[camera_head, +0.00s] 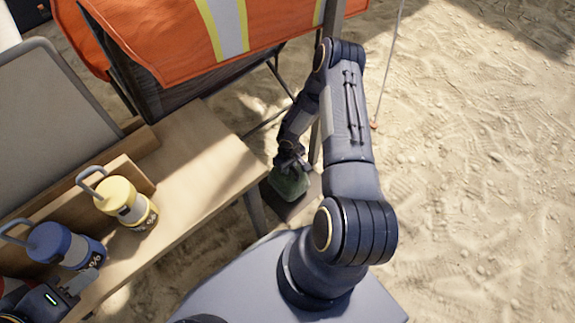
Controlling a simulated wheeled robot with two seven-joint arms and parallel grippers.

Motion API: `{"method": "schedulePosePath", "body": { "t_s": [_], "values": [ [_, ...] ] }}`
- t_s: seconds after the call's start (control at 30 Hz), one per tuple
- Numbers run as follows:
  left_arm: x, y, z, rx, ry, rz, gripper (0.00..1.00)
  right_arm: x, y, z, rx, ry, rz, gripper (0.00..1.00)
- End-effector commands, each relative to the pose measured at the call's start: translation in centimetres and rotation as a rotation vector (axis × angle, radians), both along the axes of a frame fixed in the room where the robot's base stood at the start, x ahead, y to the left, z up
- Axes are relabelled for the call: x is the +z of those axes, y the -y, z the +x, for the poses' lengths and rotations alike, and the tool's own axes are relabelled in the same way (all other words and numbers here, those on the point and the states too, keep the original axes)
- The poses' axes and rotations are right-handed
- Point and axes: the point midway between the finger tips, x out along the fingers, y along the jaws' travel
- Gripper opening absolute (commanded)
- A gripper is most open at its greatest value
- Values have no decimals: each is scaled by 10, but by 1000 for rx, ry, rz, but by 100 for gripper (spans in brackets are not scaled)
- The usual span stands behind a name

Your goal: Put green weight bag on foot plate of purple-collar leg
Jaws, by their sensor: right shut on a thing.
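The green weight bag (290,184) hangs low beside the wooden table's right end. My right gripper (289,163) is shut on its top. A dark foot plate (303,206) shows on the sand directly under and around the bag. I cannot tell whether the bag touches it. A canopy leg (315,148) rises near the plate, partly behind my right arm. No purple collar is visible on it. My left gripper (88,282) is at the lower left beside the blue canister, only partly in view. Its jaw state is unclear.
A wooden table (205,165) holds a yellow-topped canister (118,198) and a blue-topped canister (62,245). An orange canopy (190,35) hangs above. A thin line (392,55) runs down to the sand at the right. Open sand lies to the right.

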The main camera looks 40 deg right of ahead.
Motion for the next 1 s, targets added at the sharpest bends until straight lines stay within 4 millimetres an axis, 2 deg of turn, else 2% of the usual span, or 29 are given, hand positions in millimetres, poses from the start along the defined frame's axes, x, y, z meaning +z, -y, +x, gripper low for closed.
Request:
{"method": "schedulePosePath", "body": {
  "t_s": [0.1, 0.2, 0.67, 0.7, 0.83, 0.87, 1.0],
  "values": [
    [-14, 0, 0, 0, 0, 0, 36, -20, 3, -2, 0, 2, -1, 0],
    [-19, 0, 0, 0, 0, 0, 36, -29, 4, -4, -1, 2, -1, 0],
    [-23, 0, 0, 0, 0, 0, 36, -32, 4, -4, 0, 3, -2, 0],
    [-23, 0, 0, 0, 0, 0, 36, -34, 4, -6, 0, -1, -1, 17],
    [-22, 0, 0, 0, 0, 0, 36, -33, 4, -6, 0, 0, 0, 34],
    [-22, 0, 0, 0, 0, 0, 36, -33, 4, -6, 0, 0, 0, 38],
    [-22, 0, 0, 0, 0, 0, 36, -33, 4, -6, 0, 0, 0, 38]
  ]
}}
